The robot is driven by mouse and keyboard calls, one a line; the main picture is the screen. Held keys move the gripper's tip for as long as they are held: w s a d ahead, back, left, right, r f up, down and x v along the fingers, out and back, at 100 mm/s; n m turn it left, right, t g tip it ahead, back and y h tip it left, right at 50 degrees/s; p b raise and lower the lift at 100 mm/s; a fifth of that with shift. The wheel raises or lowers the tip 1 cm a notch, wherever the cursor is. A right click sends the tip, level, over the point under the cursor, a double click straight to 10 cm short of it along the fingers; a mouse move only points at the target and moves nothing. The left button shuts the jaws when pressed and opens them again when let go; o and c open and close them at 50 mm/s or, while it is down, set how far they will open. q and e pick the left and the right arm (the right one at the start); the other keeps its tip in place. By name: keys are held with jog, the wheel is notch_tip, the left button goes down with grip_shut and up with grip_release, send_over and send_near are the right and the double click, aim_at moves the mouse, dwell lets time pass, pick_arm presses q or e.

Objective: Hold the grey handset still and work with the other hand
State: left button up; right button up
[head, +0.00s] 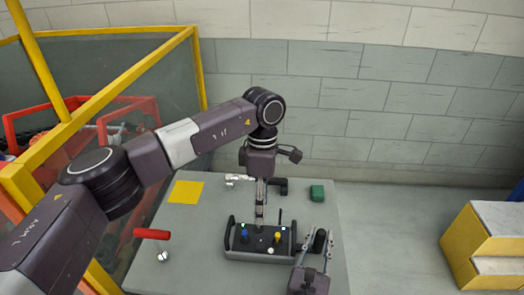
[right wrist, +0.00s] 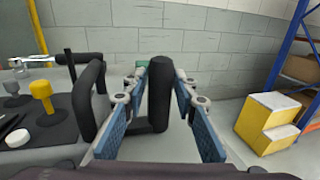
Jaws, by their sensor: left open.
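The grey handset (head: 258,255) sits on the table, with black side handles and blue and yellow knobs on its dark top. In the right wrist view its yellow knob (right wrist: 43,97) and near handle (right wrist: 88,100) show at the left. My left gripper (head: 259,222) points down over the handset's far middle. It is open, but its fingertips are small, and I cannot tell whether they touch anything. My right gripper (head: 316,240) is open just right of the handset. Its fingers stand either side of an upright black cylinder (right wrist: 159,95), with gaps showing on both sides.
On the table lie a yellow square (head: 186,192), a green block (head: 317,193), a red-handled tool (head: 152,234) and a small black item (head: 280,187). A yellow-framed barrier (head: 100,35) stands at the left. Yellow steps (head: 458,245) stand at the right beyond clear floor.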

jog(key=shift+o, duration=1.2)
jog(key=shift+s, duration=0.15)
